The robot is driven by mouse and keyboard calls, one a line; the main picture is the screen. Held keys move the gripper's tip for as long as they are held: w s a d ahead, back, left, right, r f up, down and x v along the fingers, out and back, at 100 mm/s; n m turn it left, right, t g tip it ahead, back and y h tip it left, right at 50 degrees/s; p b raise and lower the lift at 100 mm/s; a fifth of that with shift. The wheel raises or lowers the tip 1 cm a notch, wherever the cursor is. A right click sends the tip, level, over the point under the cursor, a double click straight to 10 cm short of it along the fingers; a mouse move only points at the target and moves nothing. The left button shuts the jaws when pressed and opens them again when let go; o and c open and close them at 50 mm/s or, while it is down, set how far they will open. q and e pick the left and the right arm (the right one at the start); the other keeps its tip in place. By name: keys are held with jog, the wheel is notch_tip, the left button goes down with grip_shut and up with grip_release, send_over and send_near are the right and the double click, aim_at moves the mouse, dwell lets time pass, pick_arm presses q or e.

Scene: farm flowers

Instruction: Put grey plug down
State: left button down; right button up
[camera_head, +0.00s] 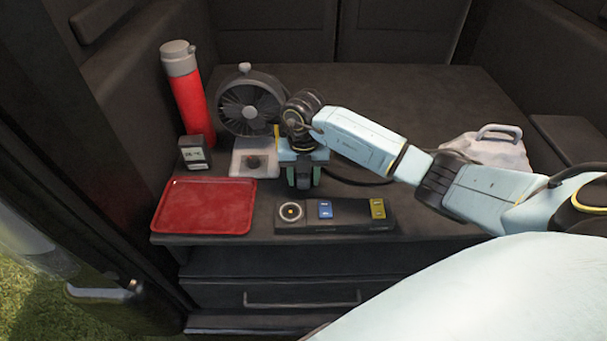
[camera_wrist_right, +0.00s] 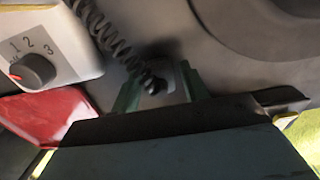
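My right gripper (camera_head: 303,180) points down just behind the dark panel in the head view. In the right wrist view its two green fingers (camera_wrist_right: 160,92) stand on either side of the grey plug (camera_wrist_right: 176,82), and they appear shut on it. A black coiled cord (camera_wrist_right: 112,45) runs from the plug to the upper left and hides part of it. I cannot tell clearly whether the plug touches the table (camera_head: 420,110). In the head view the plug is hard to make out between the fingers. My left gripper is not in view.
A dial box (camera_head: 252,160), fan (camera_head: 249,105), red flask (camera_head: 188,95) and small meter (camera_head: 194,153) stand left of the gripper. A red tray (camera_head: 205,206) lies front left. The dark panel (camera_head: 348,225) lies in front. A pale bag (camera_head: 487,152) is right. The back table is clear.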

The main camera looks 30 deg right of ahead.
jog(key=shift+o, duration=0.4)
jog(key=shift+r, duration=0.45)
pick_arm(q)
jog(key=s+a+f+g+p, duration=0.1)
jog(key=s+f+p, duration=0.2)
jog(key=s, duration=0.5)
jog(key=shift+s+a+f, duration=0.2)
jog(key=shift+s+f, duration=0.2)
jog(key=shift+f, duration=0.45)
pick_arm(e)
notch_tip(320, 180, up, 12)
jog(key=shift+r, duration=0.15)
